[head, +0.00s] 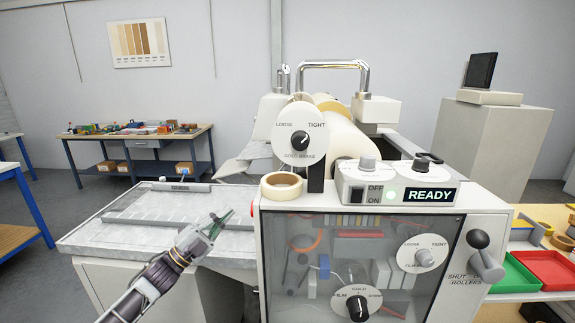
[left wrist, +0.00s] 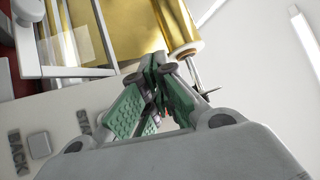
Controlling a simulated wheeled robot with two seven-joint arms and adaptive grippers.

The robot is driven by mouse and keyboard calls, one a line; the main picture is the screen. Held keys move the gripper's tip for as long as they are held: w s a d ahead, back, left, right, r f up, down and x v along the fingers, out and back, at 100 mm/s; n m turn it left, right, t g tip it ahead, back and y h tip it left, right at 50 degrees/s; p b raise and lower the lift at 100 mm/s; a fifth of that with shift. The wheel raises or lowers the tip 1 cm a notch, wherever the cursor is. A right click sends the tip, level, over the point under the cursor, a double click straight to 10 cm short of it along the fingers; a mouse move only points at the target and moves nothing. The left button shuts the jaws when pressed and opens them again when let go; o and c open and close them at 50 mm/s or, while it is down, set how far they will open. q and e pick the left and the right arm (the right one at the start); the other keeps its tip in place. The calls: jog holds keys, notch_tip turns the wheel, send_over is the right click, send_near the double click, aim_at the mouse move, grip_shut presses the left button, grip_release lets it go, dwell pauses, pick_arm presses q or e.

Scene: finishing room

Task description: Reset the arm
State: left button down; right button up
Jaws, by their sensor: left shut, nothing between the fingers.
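My left gripper (head: 222,220) reaches in from the lower left in the head view, above the grey bed of the machine's side table (head: 120,232). Its green-padded fingers are shut with nothing between them. They also show closed together in the left wrist view (left wrist: 160,85), in front of a roll of gold foil (left wrist: 178,25) and a light panel with raised lettering (left wrist: 60,140). The gripper appears apart from the machine's front box (head: 262,240). My right gripper is in neither view.
The machine's control box (head: 385,187) has a lit READY display (head: 429,195). A tape roll (head: 282,185) lies on the machine's top left corner. Levers (head: 484,255) stick out at its right, beside red (head: 550,268) and green trays (head: 512,275). A workbench (head: 140,138) stands behind.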

pick_arm(q)
jog(key=s+f+n+g+y, duration=0.1)
jog(key=s+f+n+y, duration=0.2)
jog(key=f+n+y, duration=0.6)
jog(key=s+f+n+g+y, duration=0.1)
jog(key=s+f+n+y, duration=0.45)
jog(key=f, duration=0.55)
jog(key=s+a+f+n+g+y, duration=0.15)
jog(key=s+f+n+g, duration=0.35)
jog(key=s, duration=0.7)
jog(key=s+a+f+n+g+y, duration=0.1)
jog(key=s+a+f+n+g, duration=0.15)
jog(key=s+f+g, duration=0.6)
jog(key=s+f+t, duration=0.1)
jog(key=s+f, duration=0.2)
jog(key=f, duration=1.2)
jog(key=s+f+t, duration=0.1)
jog(key=s+f, duration=0.2)
jog(key=f, duration=1.3)
jog(key=s+a+f+g, duration=0.1)
jog(key=s+a+f, duration=0.2)
jog(key=s+f, duration=1.6)
jog(key=shift+s+a+f+y, duration=0.2)
jog(key=shift+s+f+y, duration=0.1)
jog(key=shift+s, duration=1.1)
